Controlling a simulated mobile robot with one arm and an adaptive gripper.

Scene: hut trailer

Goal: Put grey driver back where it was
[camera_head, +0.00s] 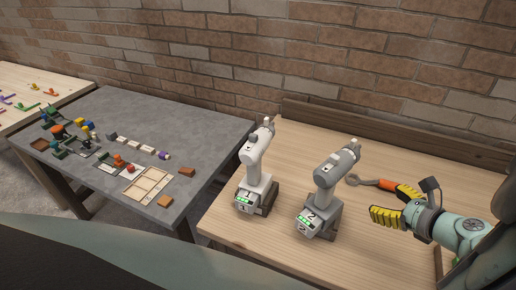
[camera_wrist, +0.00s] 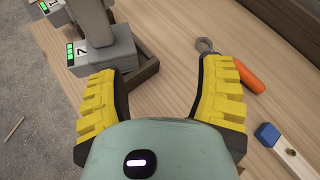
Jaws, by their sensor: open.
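A grey driver (camera_head: 332,177) stands upright on a base with a green light and the number 2, on the wooden table. Only its lower part (camera_wrist: 98,25) and base (camera_wrist: 105,65) show in the wrist view, at the upper left. A paler, whitish driver (camera_head: 258,160) stands on a similar base marked 1, to its left. My gripper (camera_head: 397,204), with yellow ribbed fingers, is open to the right of the grey driver and apart from it.
A wrench-like tool with an orange handle (camera_wrist: 247,77) lies just beyond my right finger. A white bar with a blue end (camera_wrist: 290,150) lies at lower right. A grey table (camera_head: 215,125) with small coloured parts stands left; a brick wall rises behind.

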